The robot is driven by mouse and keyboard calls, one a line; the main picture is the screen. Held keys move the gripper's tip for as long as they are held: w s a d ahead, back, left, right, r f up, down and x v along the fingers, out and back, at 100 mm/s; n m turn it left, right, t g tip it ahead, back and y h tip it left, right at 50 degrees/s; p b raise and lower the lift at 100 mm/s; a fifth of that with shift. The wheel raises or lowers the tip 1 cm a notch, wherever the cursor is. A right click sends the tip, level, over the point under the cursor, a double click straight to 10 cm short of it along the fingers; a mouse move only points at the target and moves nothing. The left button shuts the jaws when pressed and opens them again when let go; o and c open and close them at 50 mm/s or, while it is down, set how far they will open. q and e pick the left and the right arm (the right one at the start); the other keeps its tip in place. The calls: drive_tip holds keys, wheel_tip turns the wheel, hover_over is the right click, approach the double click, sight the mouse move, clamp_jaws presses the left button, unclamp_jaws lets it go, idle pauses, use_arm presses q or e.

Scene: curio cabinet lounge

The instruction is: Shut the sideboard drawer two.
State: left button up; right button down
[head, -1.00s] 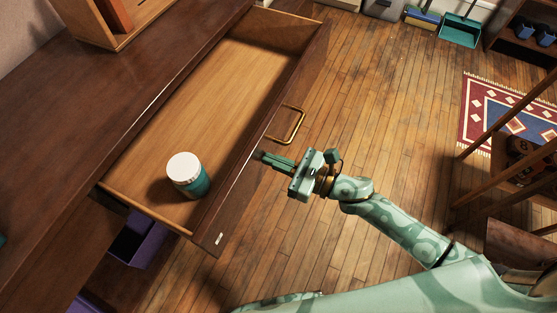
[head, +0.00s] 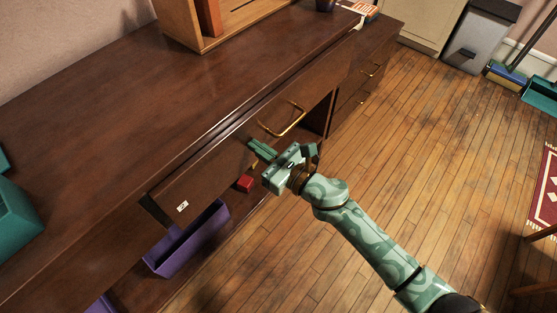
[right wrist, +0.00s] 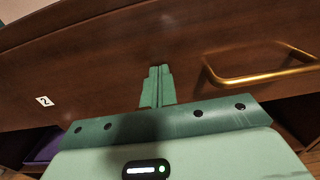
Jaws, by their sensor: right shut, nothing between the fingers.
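Drawer two (head: 215,175) of the dark wood sideboard (head: 130,130) has its front almost level with the sideboard, standing out slightly with a dark gap at its left end. Its inside is hidden. A white label "2" (head: 182,206) and a brass handle (head: 283,122) are on the front. My right gripper (head: 258,149) is shut and empty, its fingertips at the drawer front, left of and below the handle. In the right wrist view the fingers (right wrist: 157,75) point at the drawer front (right wrist: 110,75), apart from the handle (right wrist: 262,78); contact is not clear. My left gripper is out of view.
Below the drawer are a purple bin (head: 190,242) and a small red block (head: 245,184) on open shelving. A wooden case (head: 230,28) and a teal object (head: 15,215) stand on the sideboard.

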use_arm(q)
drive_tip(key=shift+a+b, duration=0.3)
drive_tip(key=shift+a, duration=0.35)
use_arm(e)
drive_tip(key=x, duration=0.2)
drive_tip(key=shift+w+a+r, duration=0.15)
drive_tip(key=shift+a+r, duration=0.05)
drive_tip(key=shift+r, duration=0.1)
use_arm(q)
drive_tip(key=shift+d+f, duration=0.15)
